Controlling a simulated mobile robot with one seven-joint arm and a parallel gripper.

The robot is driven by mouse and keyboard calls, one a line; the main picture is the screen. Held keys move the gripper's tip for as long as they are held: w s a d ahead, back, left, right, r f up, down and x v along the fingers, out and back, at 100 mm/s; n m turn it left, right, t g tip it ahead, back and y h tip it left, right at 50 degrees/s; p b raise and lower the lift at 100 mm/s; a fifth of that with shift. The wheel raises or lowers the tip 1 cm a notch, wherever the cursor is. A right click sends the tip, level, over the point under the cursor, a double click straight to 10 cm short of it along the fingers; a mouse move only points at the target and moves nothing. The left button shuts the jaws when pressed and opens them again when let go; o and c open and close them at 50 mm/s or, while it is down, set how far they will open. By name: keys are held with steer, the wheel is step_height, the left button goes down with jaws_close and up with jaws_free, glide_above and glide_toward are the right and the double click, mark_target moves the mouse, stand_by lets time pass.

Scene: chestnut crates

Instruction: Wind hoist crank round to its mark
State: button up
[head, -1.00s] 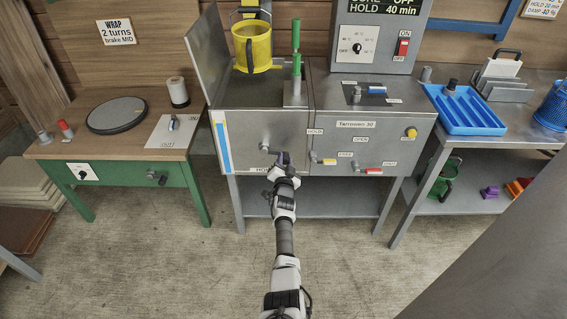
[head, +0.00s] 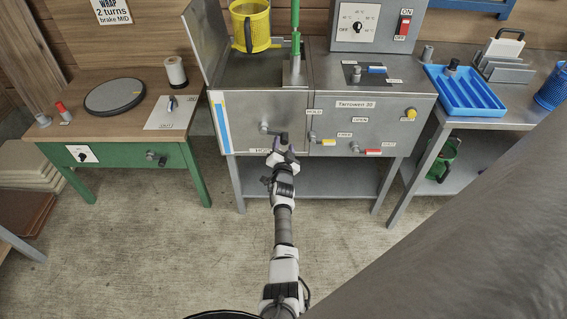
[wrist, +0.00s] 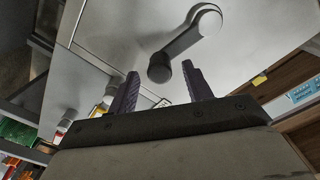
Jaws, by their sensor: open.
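The hoist crank (head: 272,130) is a dark grey arm with a knob on the left front panel of the metal bench unit. In the head view its arm points right and slightly down from its hub. A label below it is partly hidden by my gripper (head: 283,151). In the wrist view the crank (wrist: 187,40) runs from its round hub down left to the dark knob. My gripper (wrist: 160,72) is open, its purple fingers on either side of the knob in the picture. I cannot tell whether the knob is within their depth. The crank's mark is not clear.
Lever handles with red (head: 372,152) and yellow (head: 328,142) grips sit right of the crank. A green-legged table (head: 110,157) is at left. The floor in front is clear.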

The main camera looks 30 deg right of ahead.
steer(key=b+v, duration=0.3)
steer(key=v, duration=0.8)
steer(key=shift+s+r, duration=0.1)
steer(key=shift+s, duration=0.05)
